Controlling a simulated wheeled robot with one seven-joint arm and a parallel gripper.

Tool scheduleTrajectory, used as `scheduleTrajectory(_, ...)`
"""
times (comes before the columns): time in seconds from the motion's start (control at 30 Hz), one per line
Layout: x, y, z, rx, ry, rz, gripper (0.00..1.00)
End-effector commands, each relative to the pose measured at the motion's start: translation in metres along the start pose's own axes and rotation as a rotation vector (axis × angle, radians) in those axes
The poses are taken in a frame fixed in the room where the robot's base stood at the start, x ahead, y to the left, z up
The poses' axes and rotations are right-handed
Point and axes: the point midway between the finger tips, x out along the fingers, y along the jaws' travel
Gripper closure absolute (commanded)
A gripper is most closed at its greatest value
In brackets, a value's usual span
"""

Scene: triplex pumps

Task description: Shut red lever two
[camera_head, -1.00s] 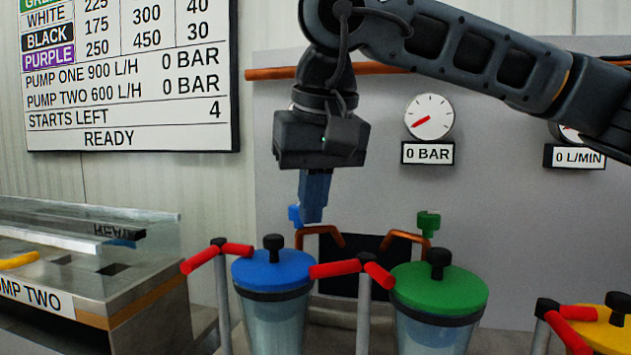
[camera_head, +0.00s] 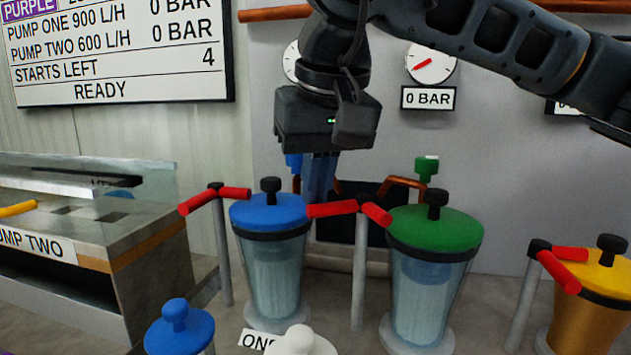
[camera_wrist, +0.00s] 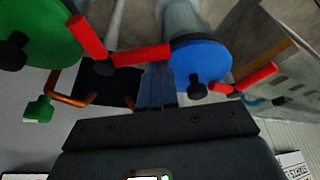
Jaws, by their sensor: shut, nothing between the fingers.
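Three red levers on grey posts show in the head view: a left lever (camera_head: 215,196) by the blue-lidded jar, a middle lever (camera_head: 350,208) between the blue and green lids, and a right lever (camera_head: 556,262) by the yellow lid. No number is readable on the levers. My gripper (camera_head: 318,196) points down just behind the middle lever and right of the blue lid (camera_head: 268,210). Its blue fingers are shut and empty. In the wrist view my gripper (camera_wrist: 158,72) is close to the middle lever (camera_wrist: 130,54); contact cannot be told. The left lever (camera_wrist: 245,82) also shows there.
The green lid (camera_head: 436,228) stands right of the middle lever. Copper pipes and a dark panel are behind the gripper. A blue knob (camera_head: 178,328) and a white knob (camera_head: 300,342) are in front. A metal bench marked PUMP TWO (camera_head: 35,244) is at left.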

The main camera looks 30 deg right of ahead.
Motion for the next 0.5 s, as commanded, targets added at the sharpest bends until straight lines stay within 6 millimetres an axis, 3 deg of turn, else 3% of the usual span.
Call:
scheduleTrajectory(0.27,0.000,-0.001,0.005,-0.070,0.000,-0.025,1.00)
scheduleTrajectory(0.5,-0.003,-0.001,0.014,-0.233,0.001,-0.086,1.00)
